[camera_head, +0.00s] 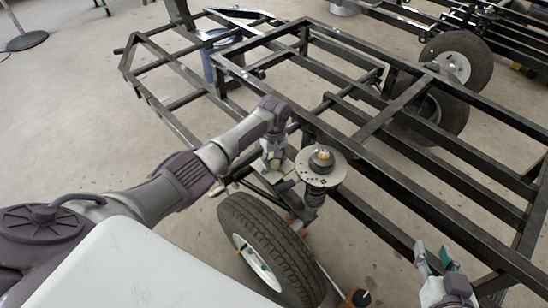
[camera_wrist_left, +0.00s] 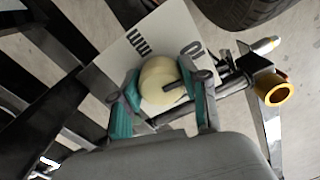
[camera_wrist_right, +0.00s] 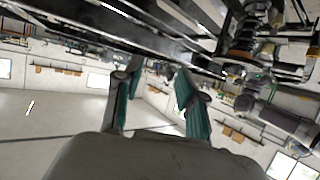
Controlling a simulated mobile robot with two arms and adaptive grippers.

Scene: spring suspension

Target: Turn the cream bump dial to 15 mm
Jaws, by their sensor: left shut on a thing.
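The cream bump dial (camera_wrist_left: 160,78) is a round knob with a dark pointer mark. It sits on a white scale plate (camera_wrist_left: 128,52) with black tick marks and a partly readable label. My left gripper (camera_wrist_left: 163,100) is shut on the dial, with a teal finger on each side. In the head view my left gripper (camera_head: 276,158) is at the frame beside the spring unit, and the dial is hidden there. My right gripper (camera_head: 434,262) is at the lower right, away from the dial. Its two teal fingers stand apart and empty in the right wrist view (camera_wrist_right: 158,85).
A spring unit with a round disc (camera_head: 338,170) stands right of my left gripper. A wheel (camera_head: 262,245) lies below it. The black tube frame (camera_head: 385,135) spans the view. A gold-ringed part (camera_wrist_left: 275,92) is right of the dial. Bare floor (camera_head: 90,110) is at left.

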